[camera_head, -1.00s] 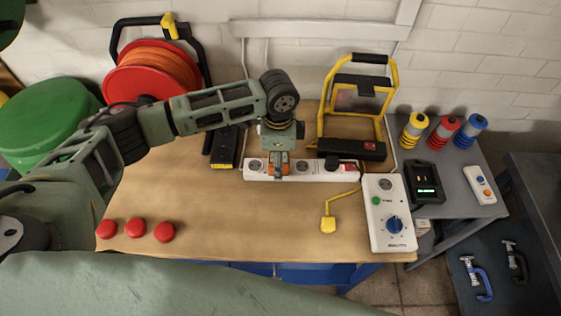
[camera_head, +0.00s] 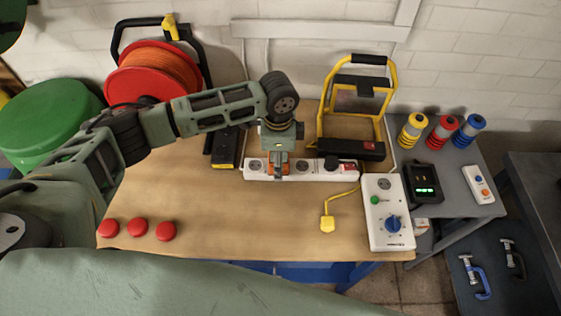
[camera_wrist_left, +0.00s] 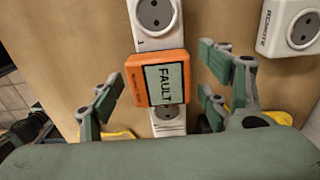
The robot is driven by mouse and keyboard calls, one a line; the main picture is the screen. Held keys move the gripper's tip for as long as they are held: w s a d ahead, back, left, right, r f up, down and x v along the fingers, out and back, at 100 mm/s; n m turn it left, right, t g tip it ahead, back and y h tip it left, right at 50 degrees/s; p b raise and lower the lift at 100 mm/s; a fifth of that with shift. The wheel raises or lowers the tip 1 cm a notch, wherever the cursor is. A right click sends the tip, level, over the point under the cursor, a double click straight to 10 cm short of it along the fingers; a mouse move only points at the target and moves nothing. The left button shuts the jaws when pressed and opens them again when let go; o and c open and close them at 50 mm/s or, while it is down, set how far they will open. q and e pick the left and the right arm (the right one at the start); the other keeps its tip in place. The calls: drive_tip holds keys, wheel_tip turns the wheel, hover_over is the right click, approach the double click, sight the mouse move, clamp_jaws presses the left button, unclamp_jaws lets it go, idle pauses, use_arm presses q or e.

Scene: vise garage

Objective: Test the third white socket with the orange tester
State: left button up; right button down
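The orange tester (camera_head: 271,164) sits on the white power strip (camera_head: 320,171), over the second socket from the left. In the left wrist view the tester (camera_wrist_left: 136,82) shows a display reading FAULT, with one socket (camera_wrist_left: 155,12) above it and another (camera_wrist_left: 168,113) partly covered below. In the head view the bare socket (camera_head: 302,165) is just right of the tester, and a black plug (camera_head: 332,163) stands further right. My left gripper (camera_wrist_left: 157,82) is open, its fingers apart on either side of the tester; it also shows in the head view (camera_head: 278,168). My right gripper is out of view.
A yellow work light (camera_head: 357,105) stands behind the strip, and an orange cable reel (camera_head: 152,72) is at the back left. A white box with a blue knob (camera_head: 391,212), a yellow plug (camera_head: 327,224) and red caps (camera_head: 136,227) lie nearer. The table's front middle is clear.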

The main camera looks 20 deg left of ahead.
use_arm(q)
drive_tip(key=c, duration=1.6)
drive_tip(key=shift+r+p, duration=3.05)
drive_tip(key=shift+p, duration=0.55)
drive_tip(key=shift+c, duration=0.2)
